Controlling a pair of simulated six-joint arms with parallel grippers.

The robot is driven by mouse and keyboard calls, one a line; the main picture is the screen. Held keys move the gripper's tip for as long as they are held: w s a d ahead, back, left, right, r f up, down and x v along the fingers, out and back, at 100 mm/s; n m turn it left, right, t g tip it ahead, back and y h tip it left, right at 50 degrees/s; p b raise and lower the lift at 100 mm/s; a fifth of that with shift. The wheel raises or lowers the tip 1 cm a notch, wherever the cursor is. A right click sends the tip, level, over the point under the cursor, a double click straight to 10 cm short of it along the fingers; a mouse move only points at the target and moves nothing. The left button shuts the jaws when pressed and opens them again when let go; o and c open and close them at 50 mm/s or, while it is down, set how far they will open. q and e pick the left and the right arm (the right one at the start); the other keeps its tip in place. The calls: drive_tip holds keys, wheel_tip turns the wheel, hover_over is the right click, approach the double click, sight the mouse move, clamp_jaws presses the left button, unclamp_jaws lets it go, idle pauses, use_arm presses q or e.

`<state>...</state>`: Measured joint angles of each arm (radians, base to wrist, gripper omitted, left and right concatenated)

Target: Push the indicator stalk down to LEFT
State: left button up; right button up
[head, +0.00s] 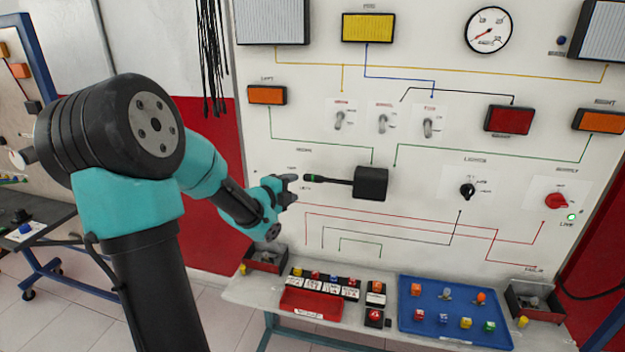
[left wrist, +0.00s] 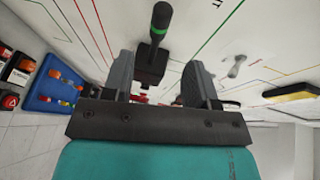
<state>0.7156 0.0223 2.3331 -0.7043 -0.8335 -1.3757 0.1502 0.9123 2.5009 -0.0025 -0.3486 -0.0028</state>
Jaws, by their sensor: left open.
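The indicator stalk (head: 330,179) is a thin black lever with a green band near its tip. It points left, nearly level, from a black box (head: 371,183) on the white panel. Small blurred labels stand above and below its tip. My left gripper (head: 290,187) is open and empty just left of the tip, close to its height; I cannot tell whether they touch. In the left wrist view the stalk (left wrist: 160,22) and its box (left wrist: 152,66) show beyond and between the open fingers of the gripper (left wrist: 160,65). My right gripper is not in view.
Toggle switches (head: 382,122) sit above the stalk, and a black lights knob (head: 467,190) and red knob (head: 556,201) to its right. Orange lamps marked left (head: 267,95) and right (head: 600,121) flank the panel. A shelf below holds a blue tray (head: 450,328) and red tray (head: 311,304).

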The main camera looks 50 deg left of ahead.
sight(310, 179)
use_arm(q)
drive_tip(key=x, duration=1)
drive_tip(key=shift+w, duration=0.2)
clamp_jaws()
